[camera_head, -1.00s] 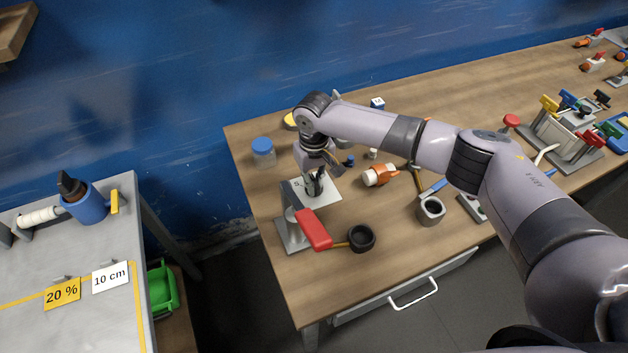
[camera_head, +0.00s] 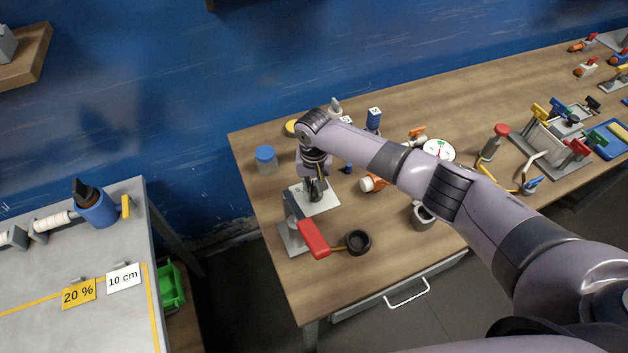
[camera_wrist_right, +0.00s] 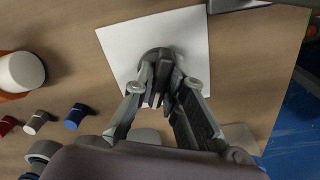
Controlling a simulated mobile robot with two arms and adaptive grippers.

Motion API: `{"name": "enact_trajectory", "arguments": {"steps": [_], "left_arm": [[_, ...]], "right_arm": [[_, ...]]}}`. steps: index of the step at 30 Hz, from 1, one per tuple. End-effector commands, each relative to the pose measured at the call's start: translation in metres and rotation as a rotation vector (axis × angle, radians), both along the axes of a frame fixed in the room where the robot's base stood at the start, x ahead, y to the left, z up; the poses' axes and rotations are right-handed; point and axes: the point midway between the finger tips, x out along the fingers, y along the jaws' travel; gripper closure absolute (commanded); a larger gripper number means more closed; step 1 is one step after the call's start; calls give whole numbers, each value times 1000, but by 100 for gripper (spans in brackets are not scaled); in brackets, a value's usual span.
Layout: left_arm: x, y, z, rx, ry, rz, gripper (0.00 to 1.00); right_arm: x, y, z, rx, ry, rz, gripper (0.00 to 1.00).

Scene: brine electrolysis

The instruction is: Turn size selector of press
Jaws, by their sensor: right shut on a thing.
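My right gripper (camera_head: 315,193) points down over the plate. In the wrist view its fingers (camera_wrist_right: 160,88) are shut on the knob. The press has a grey metal base (camera_head: 290,240) and a red lever handle (camera_head: 314,238), just in front of the plate. The scale marks are mostly hidden. My left gripper is not in view.
A blue-lidded jar (camera_head: 266,160) stands behind left. An orange-and-white item (camera_head: 372,183) lies right of the gripper. The table's front edge is close to the press.

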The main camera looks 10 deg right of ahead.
Motion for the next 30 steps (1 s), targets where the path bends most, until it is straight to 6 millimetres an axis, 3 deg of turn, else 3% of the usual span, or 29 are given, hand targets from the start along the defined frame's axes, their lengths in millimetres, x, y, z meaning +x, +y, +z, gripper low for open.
{"name": "enact_trajectory", "arguments": {"steps": [3, 12, 30], "left_arm": [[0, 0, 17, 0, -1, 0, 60], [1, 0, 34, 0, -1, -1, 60], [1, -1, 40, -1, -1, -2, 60]], "right_arm": [[-1, 1, 5, 1, 3, -95, 100], [0, 0, 3, 0, 0, -275, 100], [1, -1, 1, 0, -3, -358, 100]]}}
